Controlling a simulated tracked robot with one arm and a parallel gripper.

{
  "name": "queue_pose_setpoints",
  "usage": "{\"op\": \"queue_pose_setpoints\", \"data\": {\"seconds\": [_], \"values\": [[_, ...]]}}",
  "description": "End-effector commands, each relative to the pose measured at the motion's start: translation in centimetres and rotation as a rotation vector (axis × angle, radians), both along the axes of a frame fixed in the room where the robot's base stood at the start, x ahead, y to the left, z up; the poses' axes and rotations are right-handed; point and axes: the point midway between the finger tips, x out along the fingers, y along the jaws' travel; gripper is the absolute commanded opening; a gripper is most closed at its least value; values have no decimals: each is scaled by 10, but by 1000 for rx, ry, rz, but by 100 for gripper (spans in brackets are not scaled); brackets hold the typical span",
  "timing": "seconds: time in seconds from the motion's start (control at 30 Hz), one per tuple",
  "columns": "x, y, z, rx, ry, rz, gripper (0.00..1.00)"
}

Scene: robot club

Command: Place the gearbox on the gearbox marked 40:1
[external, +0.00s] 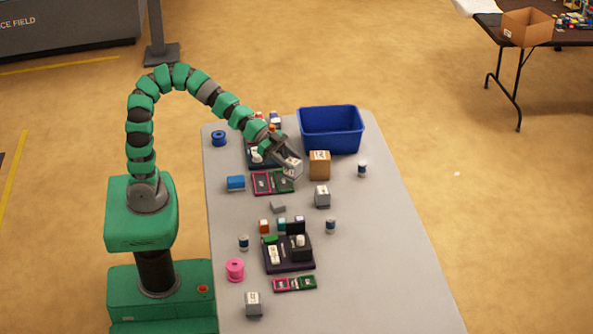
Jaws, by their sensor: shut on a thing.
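My gripper (290,158) is shut on a light grey gearbox (293,170) and holds it above the table, near the green end of a pink and green tray (272,183). A second grey gearbox (322,197) stands on the table to the right of and nearer than the held one. A third grey gearbox (253,304) stands at the near left of the table. Both have labels, but these are too small to read, so I cannot tell which is marked 40:1.
A blue bin (331,131) and a brown box (320,170) stand close behind and beside my gripper. The table's right side (385,270) is clear.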

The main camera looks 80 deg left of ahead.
Motion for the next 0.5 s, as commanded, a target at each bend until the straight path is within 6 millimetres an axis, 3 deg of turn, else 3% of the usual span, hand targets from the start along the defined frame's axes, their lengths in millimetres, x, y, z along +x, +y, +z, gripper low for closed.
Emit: {"op": "queue_pose_setpoints", "data": {"seconds": [0.5], "values": [[86, -25, -10, 2, 1, -2, 15]]}}
